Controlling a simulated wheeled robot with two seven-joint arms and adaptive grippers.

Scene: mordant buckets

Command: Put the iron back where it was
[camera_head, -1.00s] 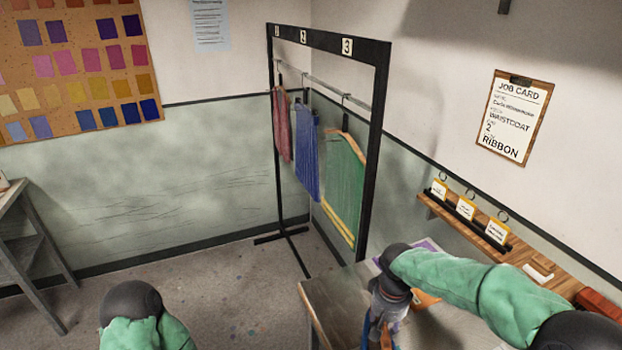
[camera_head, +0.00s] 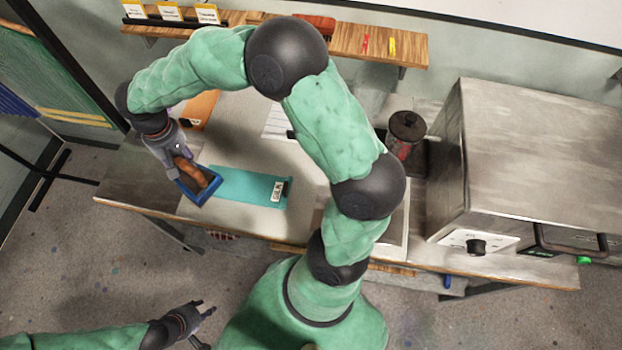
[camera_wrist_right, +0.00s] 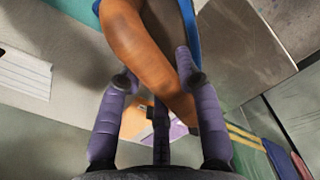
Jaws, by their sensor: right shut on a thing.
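The iron (camera_head: 185,190) has a blue body and a brown handle. It is at the left end of a flat teal piece (camera_head: 240,186) on the worktable. My right gripper (camera_head: 178,160) is shut on the handle. In the right wrist view the brown handle (camera_wrist_right: 135,45) lies between my purple fingers (camera_wrist_right: 158,75). I cannot tell whether the iron touches the table or is held just above it. My left gripper (camera_head: 197,318) is open and empty, low over the floor in front of the table.
An orange item (camera_head: 201,108) and a white sheet (camera_head: 277,122) lie behind the iron. A dark lidded canister (camera_head: 406,130) and a large grey metal box (camera_head: 545,150) stand to the right. A wall shelf (camera_head: 350,40) runs above. The hanging rack is at far left.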

